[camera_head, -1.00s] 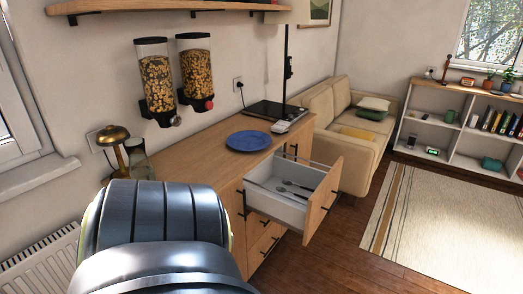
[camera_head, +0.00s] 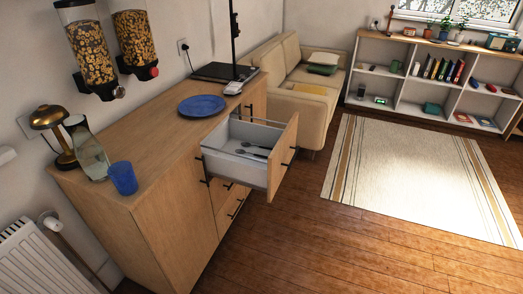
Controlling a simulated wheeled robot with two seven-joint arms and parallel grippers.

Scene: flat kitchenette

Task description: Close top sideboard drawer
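The top drawer (camera_head: 234,174) of the wooden sideboard (camera_head: 151,212) stands pulled well out, toward the right. Its wooden front (camera_head: 284,155) faces right and has a dark handle. Some cutlery (camera_head: 252,151) lies inside its grey interior. The lower drawers (camera_head: 232,205) beneath it look shut. Neither of my grippers is in the head view.
On the sideboard top are a blue plate (camera_head: 202,105), a blue cup (camera_head: 123,178), a glass vase (camera_head: 88,152) and a brass lamp (camera_head: 50,120). A sofa (camera_head: 296,92) stands behind. Wooden floor (camera_head: 330,240) in front and a rug (camera_head: 410,175) are clear.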

